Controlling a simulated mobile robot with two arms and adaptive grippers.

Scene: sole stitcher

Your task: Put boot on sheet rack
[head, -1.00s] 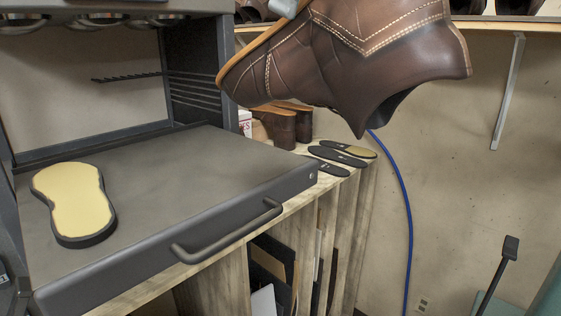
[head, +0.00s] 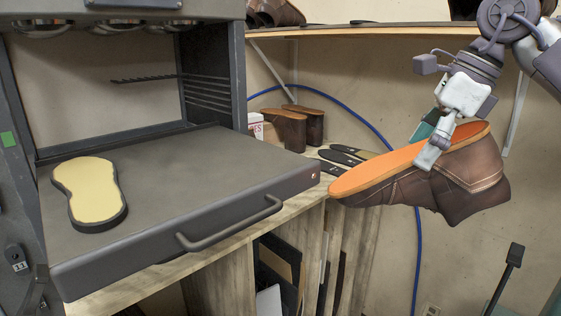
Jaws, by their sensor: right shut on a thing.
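My right gripper (head: 432,152) is shut on a brown leather boot (head: 465,180) at the right of the head view. The boot hangs in the air, its orange sole facing up and its toe pointing left, in front of the wall. The wooden sheet rack (head: 215,277), with dark and light sheets standing in its slots, is below and to the left of the boot. Part of the rack's top is hidden by the grey machine tray. My left gripper is out of view.
Brown boots (head: 290,127), a small white box (head: 255,124) and several insoles (head: 348,155) occupy the back of the rack's top. The grey tray (head: 180,180) with a handle carries a yellow sole pad (head: 95,190). A shelf (head: 370,31) runs along the wall, and a blue hose (head: 418,250) hangs there.

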